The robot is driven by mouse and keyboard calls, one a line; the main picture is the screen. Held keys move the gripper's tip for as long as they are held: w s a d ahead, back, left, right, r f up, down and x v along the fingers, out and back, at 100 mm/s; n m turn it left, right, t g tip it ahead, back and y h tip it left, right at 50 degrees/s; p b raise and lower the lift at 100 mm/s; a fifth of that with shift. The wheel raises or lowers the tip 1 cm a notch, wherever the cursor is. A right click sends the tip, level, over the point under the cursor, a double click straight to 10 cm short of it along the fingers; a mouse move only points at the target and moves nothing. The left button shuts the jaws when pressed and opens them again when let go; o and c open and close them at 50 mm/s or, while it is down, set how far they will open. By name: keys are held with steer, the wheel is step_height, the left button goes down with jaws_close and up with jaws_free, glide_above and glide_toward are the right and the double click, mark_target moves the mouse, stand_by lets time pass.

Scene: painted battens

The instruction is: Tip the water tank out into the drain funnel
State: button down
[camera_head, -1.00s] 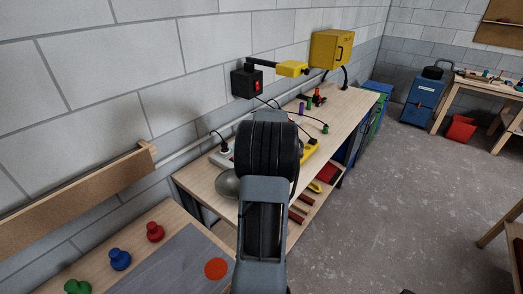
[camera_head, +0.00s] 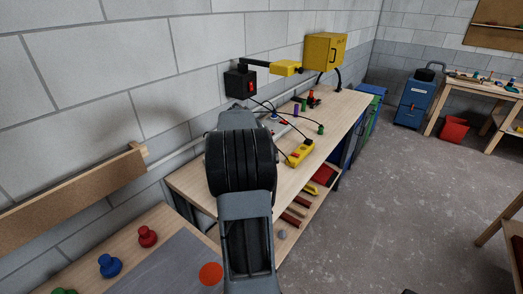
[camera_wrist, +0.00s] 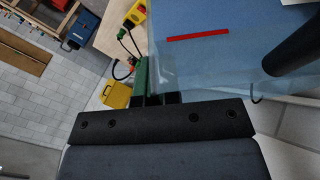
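In the wrist view a translucent blue tank (camera_wrist: 215,62) with a red line on its wall fills the upper middle and right, close in front of my gripper (camera_wrist: 155,98). The dark fingers meet a green part, which looks like the tank's handle, and appear closed on it; the exact contact is partly hidden. In the head view my arm hides the gripper and tank. I cannot make out a drain funnel in either view.
A workbench (camera_head: 190,183) runs along the wall with a yellow power strip (camera_head: 301,152) and cables. A black switch box (camera_head: 240,83) and yellow cabinet (camera_head: 325,50) hang above. A front table holds red (camera_head: 147,236) and blue (camera_head: 110,265) knobs.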

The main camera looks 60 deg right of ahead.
steer(key=shift+w+a+r+g+h+b, duration=0.35)
steer(key=shift+w+r+g+h+b, duration=0.1)
steer(key=shift+r+g+h+b, duration=0.25)
steer(key=w+a+n+g+h+b, duration=0.5)
steer(key=w+a+g+h+b, duration=0.1)
steer(key=w+a+h+b, duration=0.3)
steer(key=shift+w+a+r+h, duration=0.2)
steer(key=shift+w+r+h, duration=0.15)
steer(key=shift+w+h, duration=0.4)
stand_by(0.6)
stand_by(2.9)
